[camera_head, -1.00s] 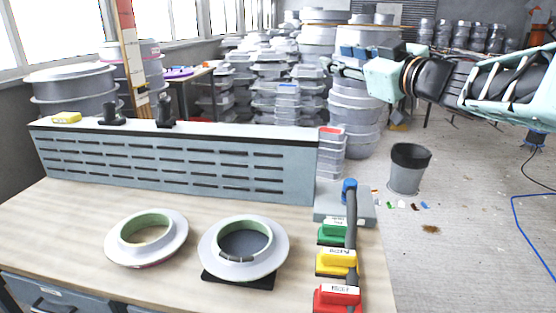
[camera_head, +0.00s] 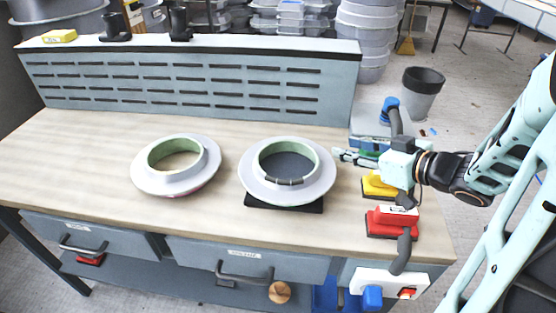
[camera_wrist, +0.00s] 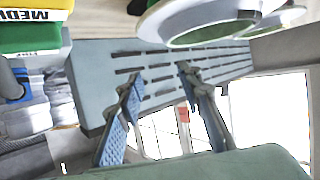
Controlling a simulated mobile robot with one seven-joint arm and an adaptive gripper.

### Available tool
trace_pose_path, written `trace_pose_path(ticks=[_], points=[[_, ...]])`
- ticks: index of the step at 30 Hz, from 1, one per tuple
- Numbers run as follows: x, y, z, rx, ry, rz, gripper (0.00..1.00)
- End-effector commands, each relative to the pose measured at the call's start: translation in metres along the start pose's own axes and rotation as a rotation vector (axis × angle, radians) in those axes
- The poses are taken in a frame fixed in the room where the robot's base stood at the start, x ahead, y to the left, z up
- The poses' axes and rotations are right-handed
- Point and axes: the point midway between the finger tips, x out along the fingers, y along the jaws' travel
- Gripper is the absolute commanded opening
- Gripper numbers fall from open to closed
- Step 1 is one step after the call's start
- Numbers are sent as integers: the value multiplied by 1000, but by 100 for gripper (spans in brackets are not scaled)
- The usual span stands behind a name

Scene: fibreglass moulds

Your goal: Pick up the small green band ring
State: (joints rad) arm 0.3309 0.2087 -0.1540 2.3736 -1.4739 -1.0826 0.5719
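Two pale grey flanged moulds lie on the table, each with a green band lining its central opening. The left mould's green band (camera_head: 152,156) surrounds bare table. The right mould's green band (camera_head: 311,153) has a dark section at its front, and that mould rests on a black base. I cannot tell which band is the smaller one. My gripper (camera_head: 340,156) is just right of the right mould, fingers pointing left towards it. In the wrist view, my gripper (camera_wrist: 158,74) is open and empty, with both moulds, one with a green rim (camera_wrist: 208,36), at the top.
Yellow (camera_head: 380,186) and red (camera_head: 392,222) sanding blocks sit at the table's right end, below my gripper. A slotted grey panel (camera_head: 190,82) stands along the back. A grey bucket (camera_head: 420,95) is on the floor beyond. Table front left is clear.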

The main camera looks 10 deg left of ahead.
Motion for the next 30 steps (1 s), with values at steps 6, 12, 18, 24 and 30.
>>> trace_pose_path(ticks=[6, 12, 18, 24, 30], points=[[6, -11, 19, 35, -4, -18, 33], [38, -13, 20, 36, -4, -21, 33], [55, -13, 19, 35, -4, -18, 33], [81, -18, 20, 35, -4, -21, 33], [104, -18, 20, 34, -4, -18, 33]])
